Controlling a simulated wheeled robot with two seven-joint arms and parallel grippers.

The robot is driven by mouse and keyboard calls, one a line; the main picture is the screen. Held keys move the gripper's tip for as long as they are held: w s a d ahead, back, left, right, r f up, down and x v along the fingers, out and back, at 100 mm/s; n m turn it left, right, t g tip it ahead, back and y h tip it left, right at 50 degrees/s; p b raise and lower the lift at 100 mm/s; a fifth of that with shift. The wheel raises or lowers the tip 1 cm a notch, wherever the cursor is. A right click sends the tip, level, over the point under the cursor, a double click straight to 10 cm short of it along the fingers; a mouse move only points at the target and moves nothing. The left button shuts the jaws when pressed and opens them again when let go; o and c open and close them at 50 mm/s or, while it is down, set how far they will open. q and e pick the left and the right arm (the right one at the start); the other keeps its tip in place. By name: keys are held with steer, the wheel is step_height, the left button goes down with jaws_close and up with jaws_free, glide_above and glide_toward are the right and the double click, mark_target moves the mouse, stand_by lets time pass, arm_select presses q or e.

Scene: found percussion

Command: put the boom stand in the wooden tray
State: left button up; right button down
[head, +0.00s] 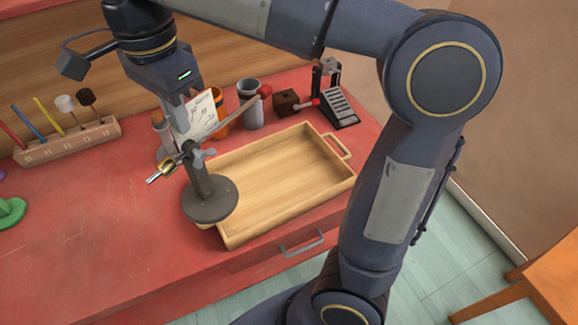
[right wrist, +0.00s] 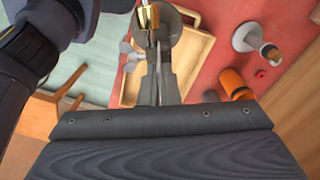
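The boom stand has a dark grey round base (head: 212,203), an upright post, a wing-nut clamp and a slanted boom with a brass end (head: 155,178). My right gripper (head: 182,135) reaches down to its upper part and appears shut on it. In the right wrist view the fingers (right wrist: 158,85) close near the clamp, with the wing nut (right wrist: 130,57) beside them. The stand is upright, its base overlapping the left end of the wooden tray (head: 285,170). I cannot tell whether the base touches the tray. The tray is otherwise empty. My left gripper is out of view.
A wooden rack (head: 70,142) with several sticks is at left. The red tabletop (head: 90,220) is clear at front left.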

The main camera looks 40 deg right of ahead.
steer(key=w+d+f, duration=0.4)
steer(key=d+f, duration=0.9)
steer(key=shift+d+b, duration=0.15)
steer(key=shift+b, duration=0.3)
steer(key=shift+w, duration=0.1)
steer(key=c, duration=2.1)
jaws_free()
steer(key=shift+f, duration=0.15)
steer(key=o, duration=0.4)
